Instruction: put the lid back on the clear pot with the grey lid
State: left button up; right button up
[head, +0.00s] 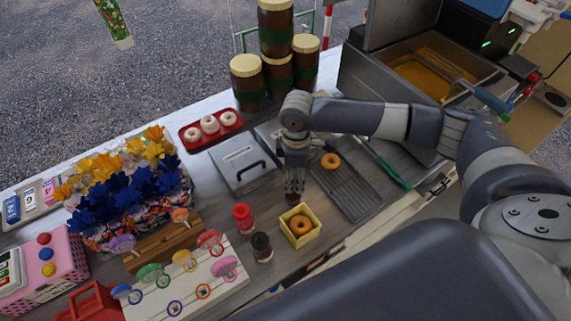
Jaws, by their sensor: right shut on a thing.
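My right gripper (294,190) points down over the counter, just behind the yellow square box and right of the red-topped shaker. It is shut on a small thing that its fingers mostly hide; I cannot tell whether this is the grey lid. I cannot make out the clear pot or its grey lid anywhere in the head view. My left gripper is not in view.
Near the gripper stand a yellow box (315,239) holding a doughnut, a red shaker (243,218), a dark shaker (261,248) and a metal box (238,160). A grey tray (352,196) lies right. Brown jars (276,32) are stacked behind; a lollipop board (190,289) lies front left.

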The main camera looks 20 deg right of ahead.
aim_at(293, 194)
jog(key=shift+a+f+b, duration=0.15)
jog(key=shift+f+b, duration=0.7)
jog(key=shift+b, duration=0.15)
notch_tip(293, 194, down, 3)
jog(key=b, duration=0.3)
jog(key=shift+r, duration=0.2)
jog(key=shift+f+b, duration=0.4)
jog(key=shift+f, duration=0.65)
jog(key=shift+r+p, duration=0.1)
jog(key=shift+p, duration=0.9)
jog(key=shift+f+p, duration=0.2)
jog(key=shift+p, duration=0.2)
dwell(0.5)
jog(key=shift+p, duration=0.4)
dwell(0.5)
